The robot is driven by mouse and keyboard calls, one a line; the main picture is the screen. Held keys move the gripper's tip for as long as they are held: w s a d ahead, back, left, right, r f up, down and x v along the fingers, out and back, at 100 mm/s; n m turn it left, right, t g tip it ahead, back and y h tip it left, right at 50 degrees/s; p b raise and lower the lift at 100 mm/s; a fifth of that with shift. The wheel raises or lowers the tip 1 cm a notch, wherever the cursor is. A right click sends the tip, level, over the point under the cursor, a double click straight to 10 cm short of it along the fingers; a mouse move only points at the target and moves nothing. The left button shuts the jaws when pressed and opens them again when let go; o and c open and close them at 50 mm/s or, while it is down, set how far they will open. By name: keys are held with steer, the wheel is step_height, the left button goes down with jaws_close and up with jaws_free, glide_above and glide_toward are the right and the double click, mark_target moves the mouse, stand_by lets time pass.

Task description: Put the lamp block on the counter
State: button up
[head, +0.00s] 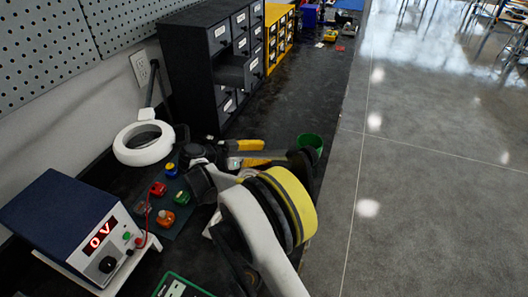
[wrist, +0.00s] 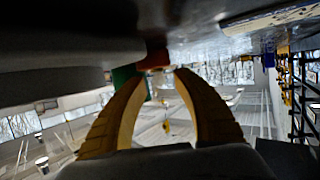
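Several small coloured blocks sit on a dark green board on the counter (head: 317,95) in the head view: a red block (head: 158,188), a blue block with a yellow top (head: 171,170), a green block (head: 182,198) and an orange block (head: 165,218). I cannot tell which, if any, is the lamp block. My gripper (head: 262,152) is over the counter to the right of them, its yellow fingers pointing towards a green cup. In the wrist view the fingers (wrist: 165,72) are apart. A red thing (wrist: 153,60) shows near their tips, seemingly beyond them and not gripped.
The green cup (head: 310,144) stands near the counter's right edge. A power supply (head: 85,225) reading 0 V is at the left, with a white ring lamp (head: 143,143) behind it. Black drawers (head: 205,55) and yellow drawers (head: 279,35) line the wall. Bare counter lies beyond my gripper.

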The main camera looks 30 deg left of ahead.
steer(key=p+v, duration=0.3)
steer(key=v, duration=0.3)
steer(key=shift+s+a+r, duration=0.2)
steer(key=shift+s+r, duration=0.05)
steer(key=shift+s, duration=0.05)
steer(key=shift+s+a, duration=0.2)
steer(key=shift+s, duration=0.15)
stand_by(0.5)
